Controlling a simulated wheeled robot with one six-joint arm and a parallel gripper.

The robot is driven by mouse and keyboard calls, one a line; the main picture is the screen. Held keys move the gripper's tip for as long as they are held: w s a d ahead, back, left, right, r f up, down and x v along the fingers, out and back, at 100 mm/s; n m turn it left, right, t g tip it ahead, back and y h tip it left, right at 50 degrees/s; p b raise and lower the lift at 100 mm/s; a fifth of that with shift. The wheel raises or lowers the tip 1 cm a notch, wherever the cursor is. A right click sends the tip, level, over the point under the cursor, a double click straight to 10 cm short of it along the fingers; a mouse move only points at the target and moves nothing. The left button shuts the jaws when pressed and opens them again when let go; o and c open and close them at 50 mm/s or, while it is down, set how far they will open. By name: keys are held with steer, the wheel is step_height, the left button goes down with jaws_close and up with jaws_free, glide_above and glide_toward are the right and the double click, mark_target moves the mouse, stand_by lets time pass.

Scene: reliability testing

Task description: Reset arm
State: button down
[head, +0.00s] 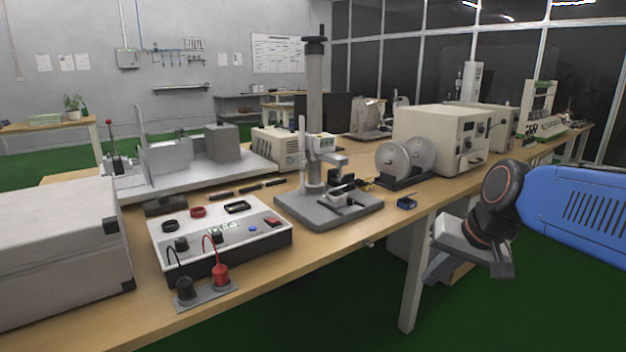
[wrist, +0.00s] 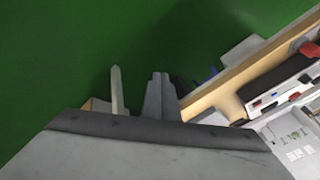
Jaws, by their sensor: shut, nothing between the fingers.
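My gripper (head: 434,272) hangs at the right of the head view, in front of the workbench's edge and over the green floor. It is grey and points down and to the left, below the black wrist joint and the blue arm link (head: 585,210). In the wrist view its two fingers (wrist: 160,78) stand close together, shut, with nothing seen between them. The gripper looks clear of the bench things.
The wooden workbench (head: 300,262) carries a control box with red and black plugs (head: 222,238), a grey test stand (head: 330,208), a twin-disc device (head: 405,160) and a beige instrument (head: 440,135). A bench leg (head: 413,275) is left of my gripper. Green floor is open in front.

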steer(key=s+d+f+n+h, duration=0.1)
steer(key=s+d+f, duration=0.1)
steer(key=s+f, duration=0.2)
steer(key=s+d+f+n+h, duration=0.1)
steer(key=s+f, duration=0.3)
steer(key=s, duration=0.6)
steer(key=shift+s+d+n+h, duration=0.3)
steer(key=shift+d+n, duration=0.2)
steer(key=shift+d, duration=0.15)
steer(key=shift+a, duration=0.1)
